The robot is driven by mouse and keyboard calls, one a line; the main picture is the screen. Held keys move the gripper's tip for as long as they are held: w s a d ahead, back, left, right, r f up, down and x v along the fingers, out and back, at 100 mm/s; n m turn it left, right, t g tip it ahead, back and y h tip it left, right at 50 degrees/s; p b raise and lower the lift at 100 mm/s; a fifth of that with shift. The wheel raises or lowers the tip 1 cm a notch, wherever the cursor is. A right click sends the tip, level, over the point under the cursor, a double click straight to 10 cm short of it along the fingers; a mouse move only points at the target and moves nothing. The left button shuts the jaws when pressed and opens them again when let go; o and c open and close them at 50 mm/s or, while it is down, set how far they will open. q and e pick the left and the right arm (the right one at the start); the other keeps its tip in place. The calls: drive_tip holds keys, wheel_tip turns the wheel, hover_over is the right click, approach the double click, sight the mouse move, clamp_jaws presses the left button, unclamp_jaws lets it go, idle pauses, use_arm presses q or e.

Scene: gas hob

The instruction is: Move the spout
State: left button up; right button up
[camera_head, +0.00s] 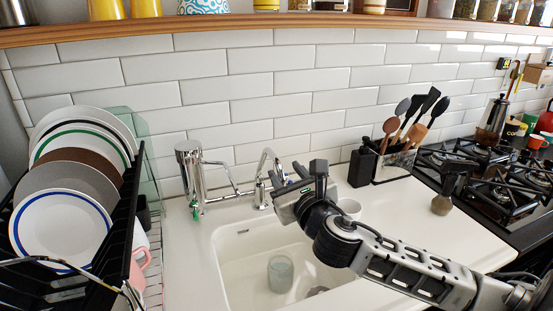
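The chrome spout (268,160) is a curved pipe rising at the back of the white sink, in the middle of the head view. Its lower end is close to my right gripper (281,182), which reaches in from the lower right over the sink. The gripper's hand covers part of the area beside the spout. I cannot tell whether the fingers touch the spout, or whether they are open or shut. My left gripper does not show.
The sink (240,250) holds a glass (280,273). A metal filter tap (193,175) stands to the left. A black dish rack (125,225) with plates fills the left side. A utensil holder (393,165), a brush (441,204) and the gas hob (485,165) are to the right.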

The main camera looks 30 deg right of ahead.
sight(281, 167)
drive_tip(key=x, duration=0.6)
drive_tip(key=shift+w, duration=0.1)
clamp_jaws()
